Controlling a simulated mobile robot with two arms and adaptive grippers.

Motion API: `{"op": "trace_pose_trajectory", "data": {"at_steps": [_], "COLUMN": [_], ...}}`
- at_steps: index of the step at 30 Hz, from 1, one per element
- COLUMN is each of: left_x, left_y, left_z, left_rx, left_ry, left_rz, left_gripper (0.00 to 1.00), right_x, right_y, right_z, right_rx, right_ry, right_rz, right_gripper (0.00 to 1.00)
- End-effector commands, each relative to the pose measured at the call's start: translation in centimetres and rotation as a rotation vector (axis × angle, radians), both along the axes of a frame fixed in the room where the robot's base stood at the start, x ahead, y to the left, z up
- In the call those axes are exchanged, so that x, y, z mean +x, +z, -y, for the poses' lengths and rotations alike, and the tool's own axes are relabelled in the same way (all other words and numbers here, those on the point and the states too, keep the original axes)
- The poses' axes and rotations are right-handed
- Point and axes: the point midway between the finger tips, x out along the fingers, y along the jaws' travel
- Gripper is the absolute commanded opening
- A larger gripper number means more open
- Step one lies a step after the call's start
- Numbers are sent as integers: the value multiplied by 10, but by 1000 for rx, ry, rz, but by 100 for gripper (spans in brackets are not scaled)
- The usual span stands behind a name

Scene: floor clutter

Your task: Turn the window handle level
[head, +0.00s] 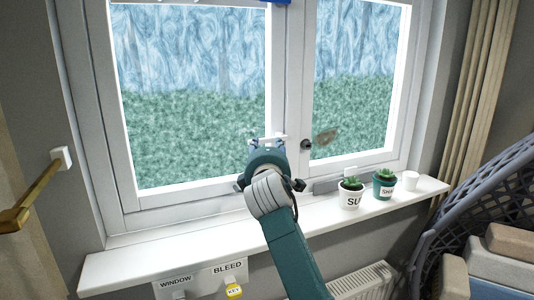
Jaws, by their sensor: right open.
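The white-framed window (287,190) has two panes and stands at the back of the sill. My right gripper (266,138), teal and dark, is open in front of the window's middle post, with its arm rising from below. A pale bar-like part (274,138) shows at its fingertips and looks like the window handle, lying about level. The gripper hides most of it, and I cannot tell whether the fingers touch it. My left gripper is not in view.
The white sill (150,263) holds a white pot (351,193), a green pot (383,187) and a white cup (410,180) on the right. A dark basket (440,245) stands right; a brass bar (35,197) is left.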

Motion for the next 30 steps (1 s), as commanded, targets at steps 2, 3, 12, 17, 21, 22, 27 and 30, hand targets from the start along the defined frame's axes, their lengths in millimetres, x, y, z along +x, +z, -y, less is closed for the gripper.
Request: {"op": "trace_pose_trajectory", "data": {"at_steps": [2,3,12,17,21,22,27,30], "left_x": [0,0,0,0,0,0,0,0], "left_y": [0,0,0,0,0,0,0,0], "left_z": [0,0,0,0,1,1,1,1], "left_rx": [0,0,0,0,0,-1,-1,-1], "left_ry": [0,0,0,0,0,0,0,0], "left_rz": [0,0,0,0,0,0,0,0], "left_gripper": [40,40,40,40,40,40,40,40], "right_x": [-11,-15,-29,-29,-30,-31,-50,-77], "right_y": [0,0,0,0,-7,-14,-92,-161], "right_z": [-1,-1,-2,-2,0,2,27,48], "right_rx": [1,1,1,1,12,24,176,319], "right_ry": [0,1,0,0,-2,-4,-31,-68], "right_rz": [0,2,-1,-1,-11,-20,-135,-240], "right_gripper": [42,42,42,42,42,42,42,42]}}
